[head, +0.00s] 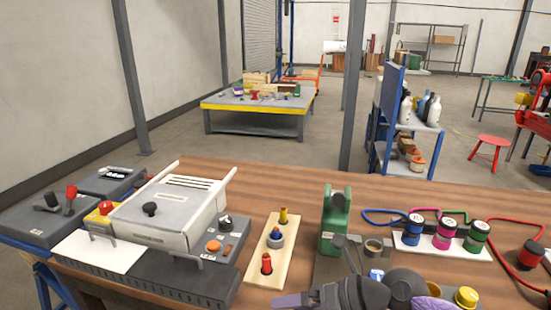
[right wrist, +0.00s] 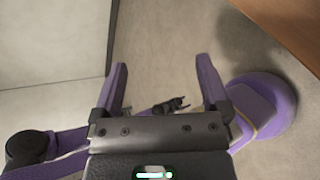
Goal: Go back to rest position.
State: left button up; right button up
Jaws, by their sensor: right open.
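My right gripper (right wrist: 161,70) shows in the right wrist view with its two purple fingers spread apart. Nothing is between the fingers, and bare floor and a pale wall lie beyond them. In the head view, dark grey and purple parts of my own arm reach in at the bottom edge, right of the middle, in front of the workbench (head: 200,172). I cannot make out a pair of fingertips there. My left gripper is in neither view.
The workbench holds a white hinged-lid machine (head: 168,212), a wooden peg board (head: 262,262), a green upright device (head: 335,222), and coloured canisters (head: 443,234) with a red cable. A brown edge (right wrist: 292,28) shows top right in the right wrist view.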

notch_tip(320, 180, up, 7)
jog(key=a+m+t+y, duration=0.3)
jog(key=m+t+y, duration=0.1)
jog(key=m+t, duration=0.45)
jog(key=s+d+f+m+t+h, duration=0.15)
jog(key=d+f+m+h, duration=0.25)
jog(key=d+m+h, duration=0.6)
jog(key=s+d+f+m+t+h, duration=0.1)
jog(key=d+f+m+t+h, duration=0.3)
jog(key=m, duration=0.9)
jog(key=s+f+m+g+h, duration=0.1)
jog(key=s+f+m+g, duration=0.2)
jog(key=s+f+g, duration=0.5)
jog(key=s+f+m+g+h, duration=0.1)
jog(key=s+f+m+g, duration=0.15)
jog(key=s+g, duration=0.6)
jog(key=s+d+f, duration=0.1)
jog(key=s+f, duration=0.2)
jog(key=f, duration=0.7)
jog(key=s+f, duration=0.4)
jog(key=f, duration=0.5)
jog(key=s+d+f, duration=0.3)
jog(key=s+f, duration=0.6)
jog(key=s, duration=0.4)
jog(key=shift+d+f+n, duration=0.35)
jog(key=shift+n, duration=0.05)
